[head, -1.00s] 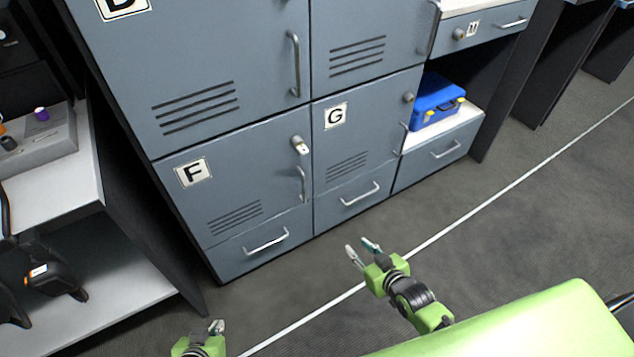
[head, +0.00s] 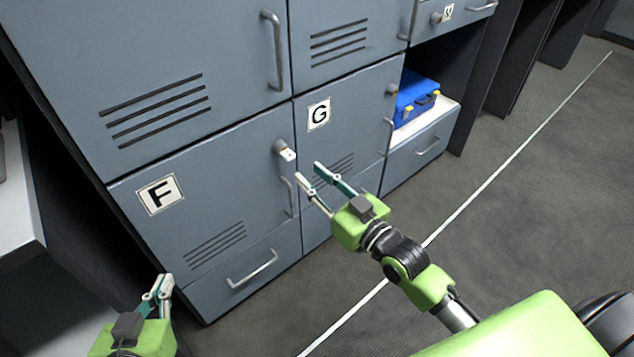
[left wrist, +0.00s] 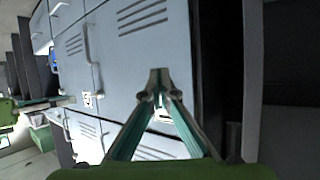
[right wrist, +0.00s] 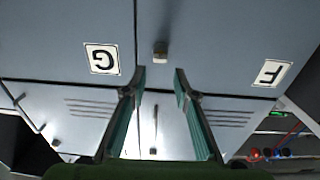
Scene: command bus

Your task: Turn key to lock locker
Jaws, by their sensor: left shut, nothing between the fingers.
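Locker F (head: 235,150) is a grey-blue door with an F label, a lock and a bar handle. The key (head: 288,155), with a pale head, sticks out of the lock near the door's upper right corner. In the right wrist view the key (right wrist: 160,50) lies ahead, roughly in line with the gap between my fingers. My right gripper (head: 308,172) is open and empty, just right of and slightly below the key in the head view, apparently not touching it. My left gripper (head: 163,282) is shut and empty, low in front of locker F; its closed fingertips show in the left wrist view (left wrist: 158,80).
Locker G (head: 350,125) is right of F, with its own knob and handle. A drawer with a bar handle (head: 252,268) is below F. A blue case (head: 415,98) sits on a shelf at the right. The floor before the lockers is clear.

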